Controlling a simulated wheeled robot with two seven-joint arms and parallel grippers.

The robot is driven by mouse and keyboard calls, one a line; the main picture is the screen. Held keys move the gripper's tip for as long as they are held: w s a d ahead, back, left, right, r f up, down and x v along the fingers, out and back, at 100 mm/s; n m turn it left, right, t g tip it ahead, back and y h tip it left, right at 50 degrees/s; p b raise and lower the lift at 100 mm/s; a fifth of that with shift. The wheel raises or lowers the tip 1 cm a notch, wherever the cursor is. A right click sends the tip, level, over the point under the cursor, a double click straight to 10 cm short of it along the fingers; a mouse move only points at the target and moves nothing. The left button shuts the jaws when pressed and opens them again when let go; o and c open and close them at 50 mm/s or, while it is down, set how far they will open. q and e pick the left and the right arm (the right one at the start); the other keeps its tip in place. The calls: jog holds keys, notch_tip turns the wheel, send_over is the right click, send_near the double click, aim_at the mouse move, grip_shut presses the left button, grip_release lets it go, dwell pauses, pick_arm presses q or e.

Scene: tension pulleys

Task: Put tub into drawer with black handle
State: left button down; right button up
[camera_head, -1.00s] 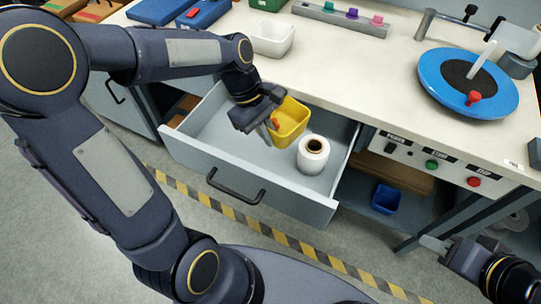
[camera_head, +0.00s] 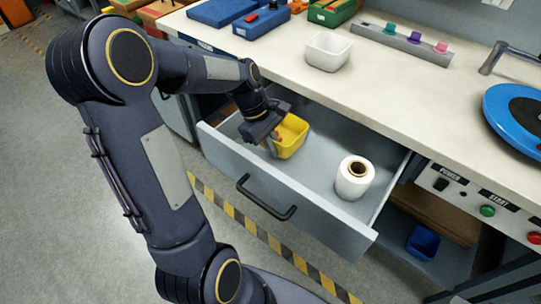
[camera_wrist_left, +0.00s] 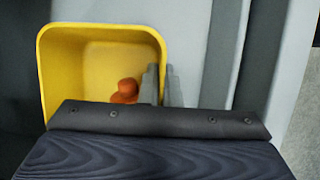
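The yellow tub (camera_head: 292,137) is within the left part of the open grey drawer (camera_head: 322,215), whose handle (camera_head: 266,198) is black. I cannot tell whether the tub touches the drawer floor. My left gripper (camera_head: 274,143) is at the tub's near-left side, partly hiding it. In the left wrist view the tub (camera_wrist_left: 85,38) is open towards me, and the two grey fingers of my left gripper (camera_wrist_left: 160,88) stand close on either side of its wall, pinching it. A small orange-red object (camera_wrist_left: 124,92) lies inside the tub. My right gripper is not visible.
A white roll (camera_head: 354,180) stands in the right part of the drawer. On the worktop above are a white bin (camera_head: 327,51), a rack of coloured pegs (camera_head: 403,43) and a blue disc (camera_head: 515,115). A blue bin (camera_head: 423,243) is on the lower shelf.

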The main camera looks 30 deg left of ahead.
pick_arm(q)
jog(key=shift+w+a+f, duration=0.15)
jog(key=shift+a+f, duration=0.2)
jog(key=shift+f, duration=0.15)
jog(key=shift+w+a+f+b, duration=0.15)
jog(key=shift+f+b, duration=0.1)
jog(key=shift+f, duration=0.7)
jog(key=shift+s+a+f+b, duration=0.15)
jog(key=shift+f+b, duration=0.1)
jog(key=shift+f, duration=0.65)
jog(key=shift+w, duration=0.1)
jog(key=shift+f, duration=0.2)
jog(key=c, duration=1.6)
grip_release()
jog(key=shift+c, duration=0.2)
jog(key=shift+r, duration=0.15)
